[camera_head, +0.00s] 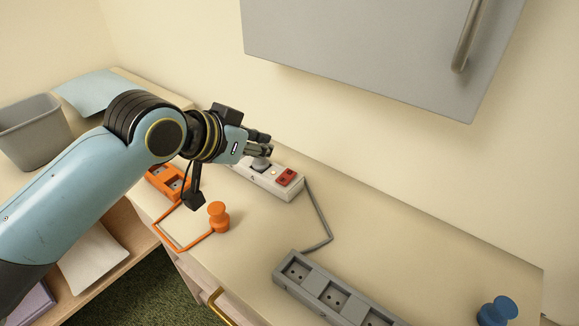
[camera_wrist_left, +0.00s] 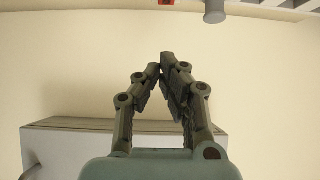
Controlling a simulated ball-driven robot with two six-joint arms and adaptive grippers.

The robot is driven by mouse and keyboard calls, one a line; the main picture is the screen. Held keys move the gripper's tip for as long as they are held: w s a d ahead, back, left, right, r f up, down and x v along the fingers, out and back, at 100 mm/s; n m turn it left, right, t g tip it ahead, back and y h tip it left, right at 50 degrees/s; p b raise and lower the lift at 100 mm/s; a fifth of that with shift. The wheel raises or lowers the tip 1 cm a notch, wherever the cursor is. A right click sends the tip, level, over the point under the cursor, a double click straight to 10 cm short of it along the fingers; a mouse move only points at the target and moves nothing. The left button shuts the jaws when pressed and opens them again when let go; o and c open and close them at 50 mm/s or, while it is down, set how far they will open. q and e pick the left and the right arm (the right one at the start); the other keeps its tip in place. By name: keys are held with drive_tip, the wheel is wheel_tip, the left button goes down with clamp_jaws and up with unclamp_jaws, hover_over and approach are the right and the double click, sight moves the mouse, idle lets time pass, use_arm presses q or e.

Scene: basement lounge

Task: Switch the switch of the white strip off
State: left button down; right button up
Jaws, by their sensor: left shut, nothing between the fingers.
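The white strip (camera_head: 265,184) lies on the wooden top near the wall, with a red switch (camera_head: 286,177) at its right end. A grey plug sits in it near my fingers, and a grey cord runs from its right end. My left gripper (camera_head: 268,145) is shut and empty, just above the strip's plug part and left of the switch. I cannot tell whether it touches the plug. In the left wrist view the shut fingers (camera_wrist_left: 163,62) point up the picture, and a bit of red shows at the top edge. The right gripper is not in view.
An orange strip (camera_head: 168,180) with an orange cord lies left, partly behind my arm. An orange peg-like object (camera_head: 218,216), a grey strip (camera_head: 334,296) and a blue peg-like object (camera_head: 497,311) stand nearby. A grey cabinet (camera_head: 370,50) hangs above. A grey bin (camera_head: 35,130) stands left.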

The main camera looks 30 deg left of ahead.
use_arm(q)
hover_over(290, 177)
drive_tip(key=f, duration=0.3)
drive_tip(key=s+f, duration=0.1)
drive_tip(key=f, duration=0.1)
drive_tip(key=shift+a+f, duration=0.1)
drive_tip(key=shift+f, duration=0.25)
drive_tip(key=f, duration=0.1)
drive_tip(key=w+f, duration=0.1)
drive_tip(key=f, duration=0.1)
drive_tip(key=shift+f, duration=0.75)
drive_tip(key=shift+w+f, duration=0.15)
drive_tip(key=shift+f, duration=0.1)
